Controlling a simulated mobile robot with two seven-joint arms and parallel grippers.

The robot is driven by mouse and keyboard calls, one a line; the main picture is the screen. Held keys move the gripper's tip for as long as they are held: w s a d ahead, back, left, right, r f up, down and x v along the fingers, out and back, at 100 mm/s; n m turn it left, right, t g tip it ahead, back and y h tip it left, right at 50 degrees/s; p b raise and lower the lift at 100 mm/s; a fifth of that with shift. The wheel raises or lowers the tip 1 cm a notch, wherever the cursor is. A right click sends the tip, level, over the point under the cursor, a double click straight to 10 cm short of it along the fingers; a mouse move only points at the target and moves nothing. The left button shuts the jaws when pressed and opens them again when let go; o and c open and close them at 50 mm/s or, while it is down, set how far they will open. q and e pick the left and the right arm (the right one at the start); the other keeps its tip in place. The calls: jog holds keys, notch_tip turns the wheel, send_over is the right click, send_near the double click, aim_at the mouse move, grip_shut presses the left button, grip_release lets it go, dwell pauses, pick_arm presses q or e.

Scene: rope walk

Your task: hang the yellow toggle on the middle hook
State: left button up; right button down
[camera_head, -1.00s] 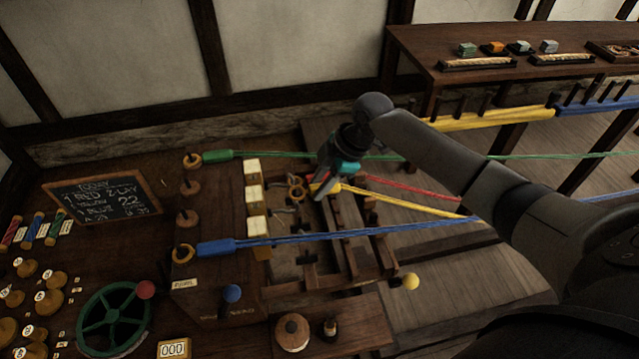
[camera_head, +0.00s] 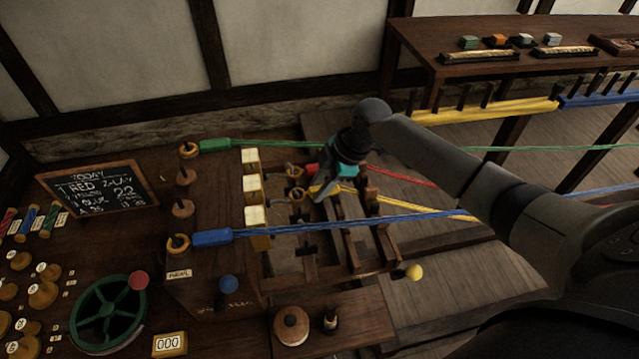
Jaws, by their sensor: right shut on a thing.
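The yellow toggle (camera_head: 326,190) is on the end of the yellow strands, above the wooden frame. My right gripper (camera_head: 317,195) is shut on it, just right of the middle metal hook (camera_head: 296,195). A small gap seems to lie between toggle and hook, but the fingers partly cover this spot. Another hook (camera_head: 292,170) is just behind, with the red toggle (camera_head: 312,170) close to it; I cannot tell whether they touch. My left gripper is not in view.
The green toggle (camera_head: 214,145) and blue toggle (camera_head: 212,237) are at the posts on the left. The blue strands (camera_head: 350,222) cross in front of my gripper. White blocks (camera_head: 250,185) line the hooks' left side. A green handwheel (camera_head: 110,315) stands at front left.

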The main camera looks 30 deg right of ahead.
jog(key=shift+f, duration=0.2)
dwell(0.6)
jog(key=c, duration=0.5)
grip_release()
jog(key=shift+c, duration=0.2)
notch_tip(320, 180, up, 8)
jog(key=p, duration=0.8)
jog(key=shift+r, duration=0.1)
